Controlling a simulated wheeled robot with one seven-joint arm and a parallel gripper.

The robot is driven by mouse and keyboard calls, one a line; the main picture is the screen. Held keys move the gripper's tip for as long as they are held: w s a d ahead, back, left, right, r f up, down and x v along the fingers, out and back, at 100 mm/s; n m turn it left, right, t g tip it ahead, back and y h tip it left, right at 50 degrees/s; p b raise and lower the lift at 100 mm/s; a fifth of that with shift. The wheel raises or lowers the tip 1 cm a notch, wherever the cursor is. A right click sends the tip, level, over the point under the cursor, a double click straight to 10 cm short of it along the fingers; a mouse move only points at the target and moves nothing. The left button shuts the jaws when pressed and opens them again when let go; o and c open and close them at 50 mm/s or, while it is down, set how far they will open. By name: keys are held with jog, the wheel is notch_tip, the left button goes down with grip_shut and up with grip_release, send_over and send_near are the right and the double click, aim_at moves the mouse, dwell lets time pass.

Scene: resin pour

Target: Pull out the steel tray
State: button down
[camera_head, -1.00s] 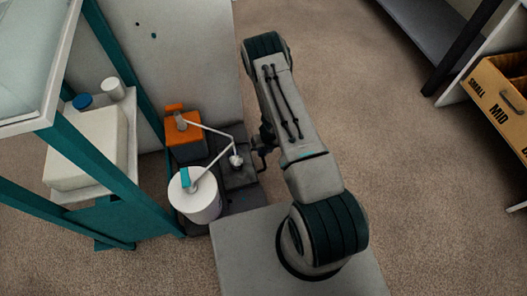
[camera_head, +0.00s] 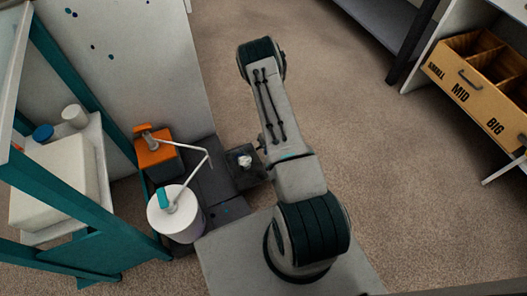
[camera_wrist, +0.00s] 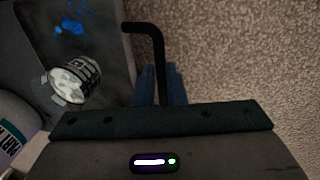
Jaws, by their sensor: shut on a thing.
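The dark grey steel tray (camera_head: 242,178) sticks out to the right from the dark slab under the two pumps. It also shows at the left of the wrist view (camera_wrist: 112,72), with blue stains. A small cup (camera_head: 244,161) with whitish contents stands on it, clear of the pump spouts; its dark print shows in the wrist view (camera_wrist: 76,82). The tray's black bent handle (camera_wrist: 148,30) runs between my gripper's fingers (camera_wrist: 160,85). My gripper is shut on this handle. In the head view my arm mostly hides the gripper.
An orange pump (camera_head: 158,158) and a white pump container (camera_head: 176,215) stand left of the tray. A teal-framed stand (camera_head: 75,262) is further left. A wooden bin marked SMALL, MID, BIG (camera_head: 480,95) is at the right. Carpet (camera_head: 350,120) right of my arm is clear.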

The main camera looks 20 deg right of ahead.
jog(key=c, duration=1.5)
grip_release()
notch_tip(320, 180, up, 14)
jog(key=d+p, duration=0.2)
jog(key=p, duration=0.3)
jog(key=shift+d+f, duration=0.2)
jog(key=shift+d, duration=0.05)
jog(key=shift+r, duration=0.1)
jog(key=s+a+r+n+p, duration=0.1)
jog(key=a+r+n+p, duration=0.4)
jog(key=r, duration=1)
jog(key=a+r+n+t+y+p, duration=0.1)
jog(key=a+r+n+p, duration=0.35)
jog(key=r, duration=0.95)
jog(key=s+a+r+n+p, duration=0.1)
jog(key=a+r+n+p, duration=0.35)
jog(key=r, duration=1.05)
jog(key=s+a+r+n+t+h+p, duration=0.1)
jog(key=s+r+n+p, duration=0.6)
jog(key=r, duration=0.7)
jog(key=s+a+r+n+h+p, duration=0.1)
jog(key=s+r+n+h+p, duration=0.1)
jog(key=s+r+n+p, duration=0.6)
jog(key=s+r+n, duration=0.3)
jog(key=r+n, duration=0.3)
jog(key=shift+s+r+n+t, duration=0.25)
jog(key=shift+r+n+t, duration=0.05)
jog(key=shift+r+t, duration=0.1)
